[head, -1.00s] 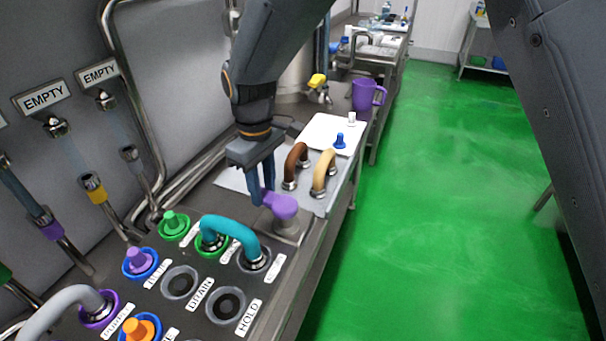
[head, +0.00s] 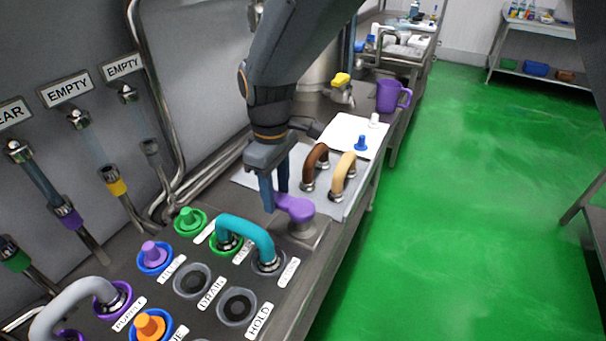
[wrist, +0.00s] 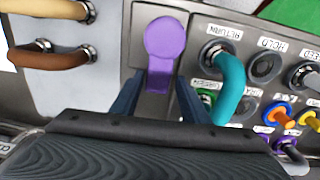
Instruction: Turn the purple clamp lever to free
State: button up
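The purple clamp lever (head: 295,207) sits on a grey metal block on the bench, its round pivot end toward the bench's front edge. In the wrist view the lever (wrist: 165,42) points from its round end down toward my gripper. My gripper (head: 274,188) points down at the lever's narrow end. In the wrist view the fingers of my gripper (wrist: 160,92) stand apart, one on each side of the lever's arm, with narrow gaps seeming to show. The lever's far tip is hidden by the gripper body, so firm contact cannot be told.
A teal hose loop (head: 247,232) bridges two ports close beside the lever. Brown (head: 314,165) and tan (head: 343,174) looped handles stand on the other side. A white board (head: 342,136) and purple jug (head: 390,96) lie beyond. The green floor right of the bench is clear.

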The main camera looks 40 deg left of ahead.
aim_at(278, 197)
jog(key=shift+o, duration=0.3)
jog(key=shift+w+d, duration=0.1)
jog(key=shift+r, duration=0.2)
notch_tip(278, 197, up, 7)
jog(key=shift+r+b, duration=0.15)
jog(key=shift+b, duration=0.95)
